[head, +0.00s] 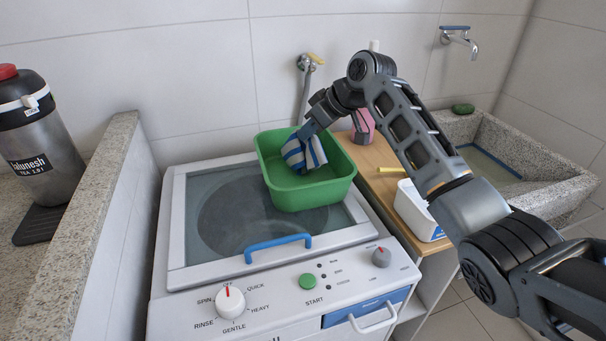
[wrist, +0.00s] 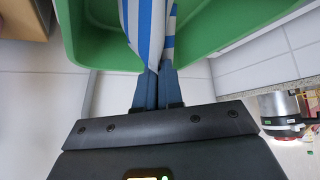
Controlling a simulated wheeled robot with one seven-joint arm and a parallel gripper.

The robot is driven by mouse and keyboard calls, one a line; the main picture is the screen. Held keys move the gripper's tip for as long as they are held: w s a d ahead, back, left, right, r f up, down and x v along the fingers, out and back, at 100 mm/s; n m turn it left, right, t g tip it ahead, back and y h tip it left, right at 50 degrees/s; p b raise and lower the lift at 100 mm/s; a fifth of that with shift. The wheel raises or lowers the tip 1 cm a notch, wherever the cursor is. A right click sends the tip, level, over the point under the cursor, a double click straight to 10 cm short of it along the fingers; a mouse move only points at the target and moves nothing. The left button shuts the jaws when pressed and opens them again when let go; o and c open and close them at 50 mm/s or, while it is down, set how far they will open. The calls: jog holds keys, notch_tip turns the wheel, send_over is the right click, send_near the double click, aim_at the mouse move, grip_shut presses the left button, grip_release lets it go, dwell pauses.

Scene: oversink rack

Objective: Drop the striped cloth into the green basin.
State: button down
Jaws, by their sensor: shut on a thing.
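The blue and white striped cloth (head: 305,153) hangs from my gripper (head: 307,130) at the green basin (head: 313,196). My gripper is shut on the cloth at its upper end. In the head view the cloth is over the basin's back left part, its lower end within the rim's outline; I cannot tell whether it touches the floor of the basin. The wrist view shows the cloth (wrist: 150,32) pinched between the blue fingers (wrist: 156,88), with the green basin (wrist: 92,45) behind it. The basin stands upright on the washing machine's lid.
The washing machine (head: 215,262) has a blue lid handle (head: 278,243) in front of the basin. A wooden board (head: 385,180) with a pink item (head: 363,126) and a white container (head: 418,208) lies right. A stone sink (head: 545,165) and a steel jug (head: 40,140) flank the area.

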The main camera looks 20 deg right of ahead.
grip_release()
dwell(1.3)
jog(key=shift+r, duration=0.15)
notch_tip(320, 180, up, 6)
jog(key=s+d+g+h+p, duration=0.1)
jog(key=g+h+p, duration=0.1)
jog(key=p, duration=0.6)
jog(key=shift+s+d+f+g+h+p, duration=0.2)
jog(key=shift+s+g+h+p, duration=0.2)
jog(key=shift+g, duration=0.4)
